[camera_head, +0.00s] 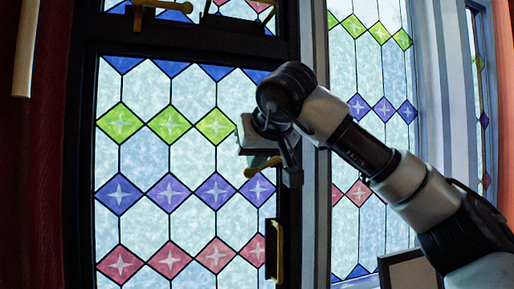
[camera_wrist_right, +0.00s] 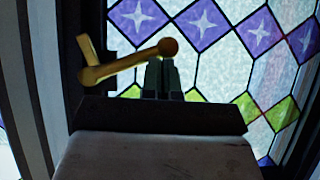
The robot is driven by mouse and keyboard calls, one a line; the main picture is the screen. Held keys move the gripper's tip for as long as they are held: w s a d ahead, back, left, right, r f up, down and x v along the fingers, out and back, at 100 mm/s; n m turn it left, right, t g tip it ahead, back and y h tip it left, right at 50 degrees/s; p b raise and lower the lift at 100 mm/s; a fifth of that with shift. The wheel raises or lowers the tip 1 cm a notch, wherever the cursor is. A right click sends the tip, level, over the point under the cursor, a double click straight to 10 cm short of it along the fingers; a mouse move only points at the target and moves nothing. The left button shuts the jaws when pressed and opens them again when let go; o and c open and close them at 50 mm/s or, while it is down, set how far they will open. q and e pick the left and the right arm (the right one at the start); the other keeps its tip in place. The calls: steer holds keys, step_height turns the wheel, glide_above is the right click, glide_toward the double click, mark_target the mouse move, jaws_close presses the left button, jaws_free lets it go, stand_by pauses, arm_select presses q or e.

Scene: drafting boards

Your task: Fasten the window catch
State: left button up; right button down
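The brass window catch handle (camera_head: 262,166) is at the right edge of the leaded casement, on the dark frame. In the right wrist view the catch handle (camera_wrist_right: 130,63) slants from its pivot at the left up to a round knob at the right. My right gripper (camera_wrist_right: 163,78) has its two fingers close together, with their tips at the handle just below the knob. They seem to touch it, but I cannot tell for sure. In the head view my right gripper (camera_head: 255,143) partly covers the catch. My left gripper is not in view.
Another brass catch (camera_head: 160,6) is on the upper window. A brass plate (camera_head: 274,250) is lower on the dark frame. A second leaded window (camera_head: 362,80) stands behind my right arm. A dark-edged board (camera_head: 408,272) is at the lower right.

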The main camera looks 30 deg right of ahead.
steer(key=shift+s+d+f+n+h+p, duration=0.2)
steer(key=shift+d+f+n+h+p, duration=0.25)
steer(key=shift+d+f, duration=0.55)
steer(key=shift+s+d+f+n+h+p, duration=0.15)
steer(key=shift+d+f+n+h+p, duration=0.35)
steer(key=shift+f, duration=0.75)
steer(key=shift+s+d+f+n+h+p, duration=0.25)
steer(key=shift+d+f+h+p, duration=0.3)
steer(key=shift+d+f, duration=0.5)
steer(key=shift+a+f, duration=0.1)
steer(key=b+v, duration=0.2)
steer(key=v, duration=0.8)
steer(key=shift+s+r+b, duration=0.2)
steer(key=shift+r+b, duration=0.15)
steer(key=shift+a, duration=0.2)
